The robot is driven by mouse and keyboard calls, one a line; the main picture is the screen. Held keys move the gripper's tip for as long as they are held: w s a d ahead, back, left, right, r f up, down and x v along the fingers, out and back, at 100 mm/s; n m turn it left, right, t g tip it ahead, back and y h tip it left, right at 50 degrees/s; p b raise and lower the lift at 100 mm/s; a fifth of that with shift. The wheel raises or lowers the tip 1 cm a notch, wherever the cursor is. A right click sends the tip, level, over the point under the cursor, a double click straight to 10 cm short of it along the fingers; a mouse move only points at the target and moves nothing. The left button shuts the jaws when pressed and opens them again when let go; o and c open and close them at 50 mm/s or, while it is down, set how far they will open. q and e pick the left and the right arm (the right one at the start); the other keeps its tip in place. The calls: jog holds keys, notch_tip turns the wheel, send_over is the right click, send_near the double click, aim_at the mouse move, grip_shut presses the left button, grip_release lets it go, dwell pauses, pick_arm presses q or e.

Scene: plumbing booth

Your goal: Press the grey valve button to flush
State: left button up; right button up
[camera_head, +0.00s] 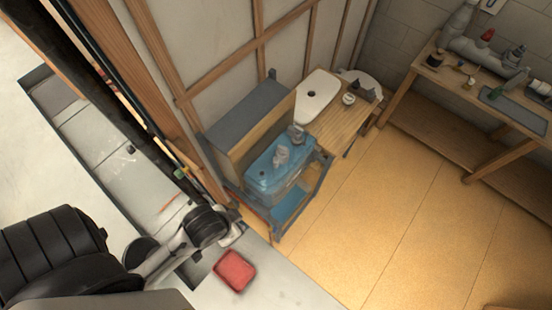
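A translucent blue tank (262,179) stands on a grey-framed stand beside the wood-framed wall. Pale grey valve parts (282,156) show at its top, and a small greyish fitting (297,133) stands at its back edge. I cannot tell which part is the grey valve button. My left arm comes in from the lower left. Its gripper (235,236) is in front of the stand, below the tank in the picture and apart from the valve parts. The fingers are too small and partly hidden to tell open from shut. My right gripper is not in view.
A grey-topped box (248,115) stands left of the tank. A white toilet seat (317,93) lies behind on a wooden bench (342,128). A workbench (462,82) with fittings is at right; the tan floor (400,210) is clear.

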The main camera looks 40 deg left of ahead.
pick_arm(q)
grip_shut()
dwell(1.4)
